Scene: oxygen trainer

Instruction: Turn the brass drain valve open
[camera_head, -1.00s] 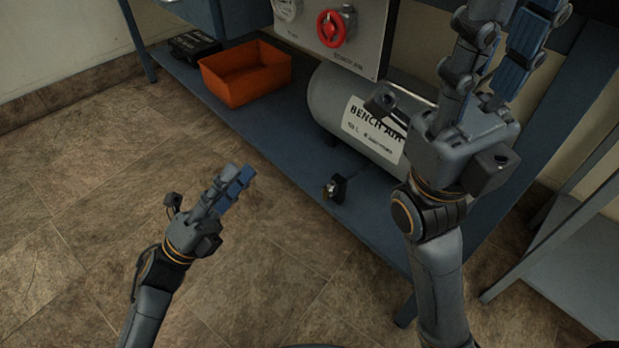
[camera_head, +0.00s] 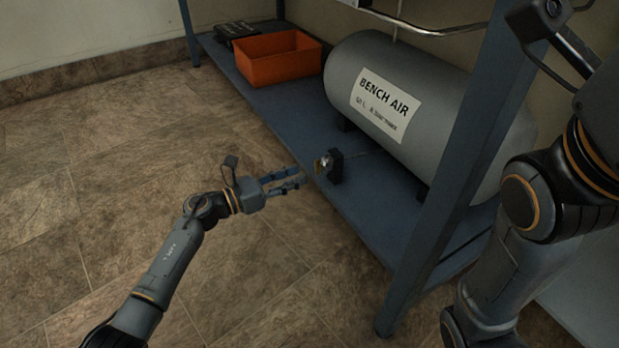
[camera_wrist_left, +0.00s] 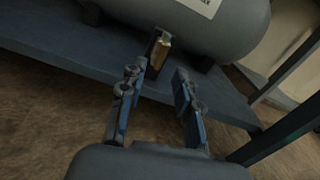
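The brass drain valve (camera_head: 324,163) sits on a small black block at the front edge of the blue lower shelf, in front of the grey tank labelled BENCH AIR (camera_head: 400,85). In the left wrist view the valve (camera_wrist_left: 160,52) shows as a brass piece just beyond the fingertips. My left gripper (camera_head: 298,180) points at the valve from the left, a short gap away. Its fingers (camera_wrist_left: 160,85) are spread with nothing between them. My right arm fills the right side of the head view, but its gripper fingers are out of frame.
An orange bin (camera_head: 279,62) and a black case (camera_head: 238,31) stand on the shelf at the back left. A blue bench leg (camera_head: 440,190) rises right of the valve. The tiled floor on the left is clear.

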